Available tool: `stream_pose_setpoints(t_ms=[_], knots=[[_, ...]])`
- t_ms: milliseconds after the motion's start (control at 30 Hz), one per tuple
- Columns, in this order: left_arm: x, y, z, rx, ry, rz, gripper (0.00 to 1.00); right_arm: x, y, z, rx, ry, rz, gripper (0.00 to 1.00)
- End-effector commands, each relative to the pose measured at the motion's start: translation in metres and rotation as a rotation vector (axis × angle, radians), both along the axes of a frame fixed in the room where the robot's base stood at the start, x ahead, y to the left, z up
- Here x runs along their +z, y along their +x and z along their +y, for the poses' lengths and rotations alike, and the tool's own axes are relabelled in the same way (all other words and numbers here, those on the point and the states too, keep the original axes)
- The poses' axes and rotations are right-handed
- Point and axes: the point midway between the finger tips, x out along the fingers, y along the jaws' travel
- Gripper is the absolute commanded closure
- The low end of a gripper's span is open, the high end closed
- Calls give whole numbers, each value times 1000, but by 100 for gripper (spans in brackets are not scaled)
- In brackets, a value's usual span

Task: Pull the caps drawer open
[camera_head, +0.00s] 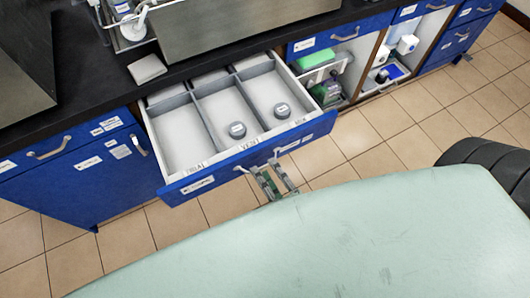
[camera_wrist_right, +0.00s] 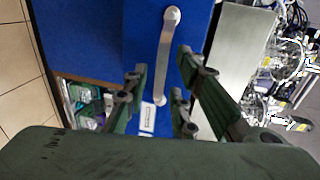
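The caps drawer (camera_head: 188,189) with a blue front is pulled out in the head view. Its white inside has three long compartments. My right gripper (camera_head: 274,181) is at the handle. In the wrist view its fingers (camera_wrist_right: 161,80) stand apart on either side of the bar, with gaps visible. My left gripper is not in view.
A black counter (camera_head: 95,83) runs above the blue cabinets, with metal equipment and a grey pad (camera_head: 147,69) on it. To the right is an open cupboard (camera_head: 338,75) with bottles. The tiled floor (camera_head: 390,140) in front is clear.

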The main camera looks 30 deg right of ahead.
Motion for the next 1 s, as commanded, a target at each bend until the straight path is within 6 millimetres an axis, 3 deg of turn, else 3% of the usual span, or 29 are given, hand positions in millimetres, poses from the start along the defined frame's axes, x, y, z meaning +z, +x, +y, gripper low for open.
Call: stream_pose_setpoints(t_ms=[300, 500, 1000], knots=[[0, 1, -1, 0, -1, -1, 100, 12, -67, -2, 4, 0, 6, 75], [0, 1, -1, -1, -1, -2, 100, 18, -95, -3, 2, -1, 4, 75], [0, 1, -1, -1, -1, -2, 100, 20, -103, -3, 2, 0, 2, 75]])
